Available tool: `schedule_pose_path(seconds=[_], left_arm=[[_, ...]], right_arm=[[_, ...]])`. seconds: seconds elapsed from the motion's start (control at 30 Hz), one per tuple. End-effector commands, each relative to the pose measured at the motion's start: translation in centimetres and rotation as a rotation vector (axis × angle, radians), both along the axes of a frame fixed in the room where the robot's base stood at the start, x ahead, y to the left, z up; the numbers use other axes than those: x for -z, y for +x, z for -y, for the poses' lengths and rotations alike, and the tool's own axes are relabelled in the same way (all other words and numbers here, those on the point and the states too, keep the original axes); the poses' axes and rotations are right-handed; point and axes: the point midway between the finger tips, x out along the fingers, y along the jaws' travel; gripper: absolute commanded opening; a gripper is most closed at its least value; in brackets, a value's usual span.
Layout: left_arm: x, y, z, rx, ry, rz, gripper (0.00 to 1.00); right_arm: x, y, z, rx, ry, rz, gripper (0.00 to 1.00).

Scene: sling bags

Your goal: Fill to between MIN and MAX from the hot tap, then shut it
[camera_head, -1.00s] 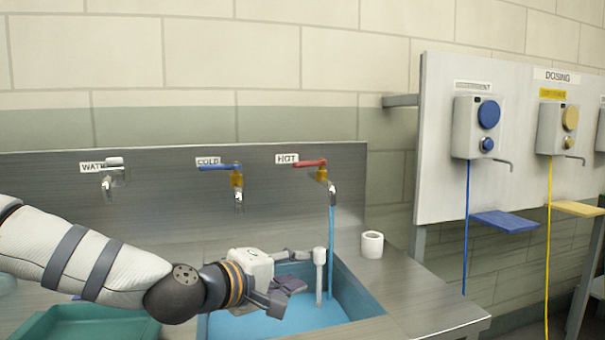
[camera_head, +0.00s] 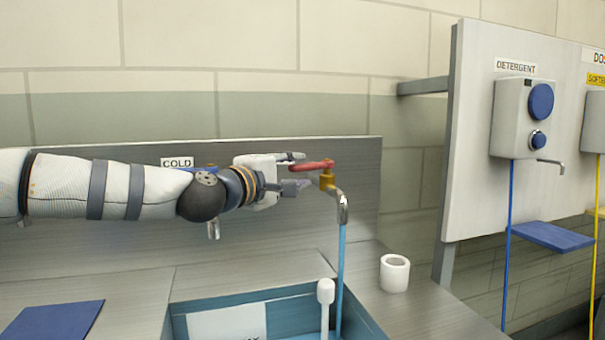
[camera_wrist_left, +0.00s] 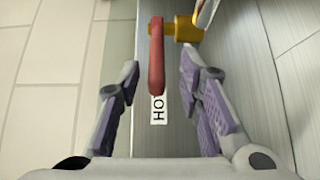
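The hot tap (camera_head: 328,182) has a red lever (camera_head: 318,165) and a brass body on the back panel. A blue stream of water (camera_head: 341,262) runs from its spout into the blue sink basin (camera_head: 290,291). My left gripper (camera_head: 293,172) is at the lever's left end, with its fingers apart. In the left wrist view the red lever (camera_wrist_left: 157,62) lies between the two open fingers, with gaps on both sides. The HOT label (camera_wrist_left: 159,110) shows there too. The water level and MIN and MAX marks cannot be read clearly. My right gripper is not in view.
A white upright tube (camera_head: 325,298) stands in the basin, close to the stream. A white roll (camera_head: 394,273) sits on the steel counter to the right. The cold tap (camera_head: 213,230) is partly hidden behind my left arm. A detergent dispenser (camera_head: 513,118) hangs further right.

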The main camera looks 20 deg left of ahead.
Motion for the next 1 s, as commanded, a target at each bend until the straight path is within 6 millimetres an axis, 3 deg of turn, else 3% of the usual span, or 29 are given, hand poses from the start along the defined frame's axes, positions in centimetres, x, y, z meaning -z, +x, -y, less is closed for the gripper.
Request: schedule_pose_path(seconds=[0.13, 0.43, 0.47, 0.6, 0.83, 1.0], left_arm=[[0.0, 1.9, 0.6, 0.001, 0.001, 0.0, 0.33], [-0.3, 2.4, 0.7, 0.001, 0.0, 0.004, 0.33], [-0.3, 2.4, 0.7, 0.001, 0.0, 0.004, 0.31], [-0.3, 2.4, 0.7, 0.0, 0.0, 0.004, 0.0], [-0.2, 2.4, 0.7, 0.003, 0.0, 0.003, 0.0], [0.6, 2.7, 0.8, 0.094, -0.004, -0.005, 0.0]], right_arm=[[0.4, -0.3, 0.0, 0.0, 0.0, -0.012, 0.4], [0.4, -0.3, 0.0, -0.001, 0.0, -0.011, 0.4], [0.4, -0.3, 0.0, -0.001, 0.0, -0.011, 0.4], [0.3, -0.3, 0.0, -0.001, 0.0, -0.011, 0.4], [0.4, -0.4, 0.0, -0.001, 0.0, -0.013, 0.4], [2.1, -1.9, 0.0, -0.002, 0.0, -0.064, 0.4]])
